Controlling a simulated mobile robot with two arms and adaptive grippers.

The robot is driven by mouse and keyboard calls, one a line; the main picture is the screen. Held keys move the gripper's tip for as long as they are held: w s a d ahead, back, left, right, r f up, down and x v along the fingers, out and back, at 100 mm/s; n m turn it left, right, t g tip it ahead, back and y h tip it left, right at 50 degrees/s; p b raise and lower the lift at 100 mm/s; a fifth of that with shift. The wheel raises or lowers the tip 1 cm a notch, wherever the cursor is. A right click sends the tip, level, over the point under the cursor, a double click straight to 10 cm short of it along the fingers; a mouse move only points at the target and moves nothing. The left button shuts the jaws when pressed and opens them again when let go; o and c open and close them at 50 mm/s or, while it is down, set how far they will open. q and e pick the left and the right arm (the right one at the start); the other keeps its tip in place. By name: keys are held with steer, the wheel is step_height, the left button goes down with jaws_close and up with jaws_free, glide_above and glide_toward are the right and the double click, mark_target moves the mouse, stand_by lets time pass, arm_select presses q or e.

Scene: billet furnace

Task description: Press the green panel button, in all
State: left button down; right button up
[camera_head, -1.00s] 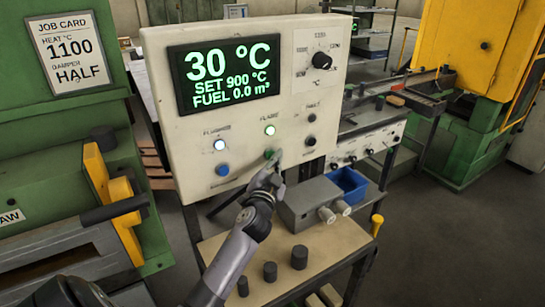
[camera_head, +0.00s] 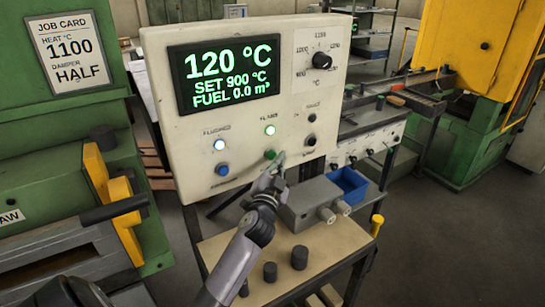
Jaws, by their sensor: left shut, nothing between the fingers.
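The white control panel (camera_head: 170,150) stands in the middle of the head view. Its screen (camera_head: 225,72) reads 120 °C, SET 900 °C, FUEL 0.0 m³. My right gripper is not in view.
A green furnace (camera_head: 60,130) with a job card (camera_head: 66,52) reading 1100 and HALF stands left. Open floor (camera_head: 440,240) lies right.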

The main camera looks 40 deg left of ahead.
arm_select(q)
steer(key=shift+d, duration=0.1)
steer(key=shift+s+d+b, duration=0.1)
steer(key=shift+s+d, duration=0.2)
steer(key=shift+d, duration=0.45)
steer(key=shift+s+d+b, duration=0.1)
steer(key=shift+s+d, duration=0.25)
steer(key=shift+d, duration=0.35)
steer(key=shift+s+d+b, duration=0.1)
steer(key=shift+s+d, duration=0.2)
steer(key=shift+d, duration=0.45)
